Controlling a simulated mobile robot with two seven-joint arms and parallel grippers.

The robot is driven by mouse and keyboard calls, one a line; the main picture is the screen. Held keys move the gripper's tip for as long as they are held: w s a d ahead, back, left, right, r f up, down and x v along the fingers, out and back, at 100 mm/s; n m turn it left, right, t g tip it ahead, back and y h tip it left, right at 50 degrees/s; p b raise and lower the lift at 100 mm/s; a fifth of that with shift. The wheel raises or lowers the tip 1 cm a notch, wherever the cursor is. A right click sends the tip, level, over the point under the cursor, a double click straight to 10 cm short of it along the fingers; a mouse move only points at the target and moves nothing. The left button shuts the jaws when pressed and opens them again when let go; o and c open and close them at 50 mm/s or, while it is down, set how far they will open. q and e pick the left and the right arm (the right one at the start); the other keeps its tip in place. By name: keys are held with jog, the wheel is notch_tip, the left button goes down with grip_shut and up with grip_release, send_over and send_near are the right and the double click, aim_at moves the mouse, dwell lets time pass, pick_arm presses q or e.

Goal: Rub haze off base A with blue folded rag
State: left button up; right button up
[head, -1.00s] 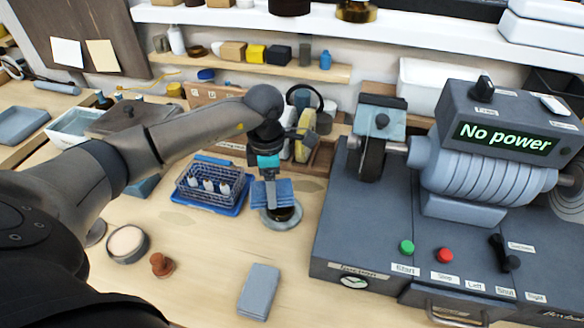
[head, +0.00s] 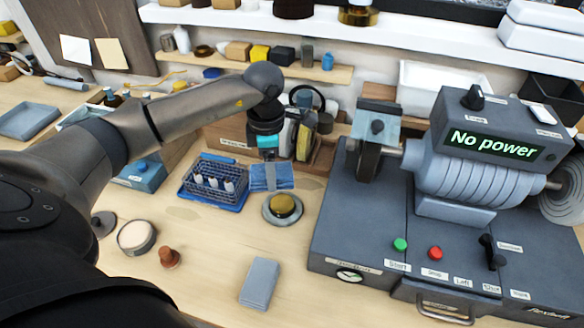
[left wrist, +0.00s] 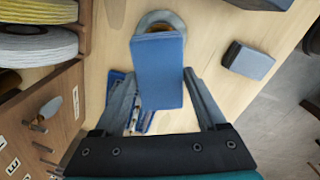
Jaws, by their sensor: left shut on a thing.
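My left gripper (head: 270,172) is shut on the blue folded rag (head: 286,178). In the left wrist view the rag (left wrist: 158,75) hangs between the two fingers and reaches past their tips. In the head view the rag is just behind and above a round base (head: 283,206) with a grey rim and a brassy, yellowish middle. In the left wrist view the rag covers part of this base (left wrist: 150,20). I cannot read a label that marks it as base A, and I cannot tell whether the rag touches it. My right gripper is not seen.
A blue wire basket (head: 214,180) with small white bottles stands left of the base. A grey block (head: 260,283) lies in front. A grey machine (head: 365,225) reading "No power" fills the right. A round tin (head: 136,237) and a brown knob (head: 169,257) stand front left.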

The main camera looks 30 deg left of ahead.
pick_arm(q)
jog(key=shift+r, duration=0.1)
jog(key=shift+s+r+p, duration=0.3)
jog(key=shift+p, duration=0.15)
jog(key=shift+s+d+r+p, duration=0.25)
jog(key=shift+s+r+p, duration=0.3)
jog(key=shift+s+p, duration=0.1)
jog(key=shift+s+d+r+p, duration=0.2)
jog(key=shift+s+r+p, duration=0.35)
jog(key=shift+s+p, duration=0.05)
jog(key=s+r+p, duration=0.2)
jog(key=shift+s+d, duration=0.35)
jog(key=shift+d, duration=0.05)
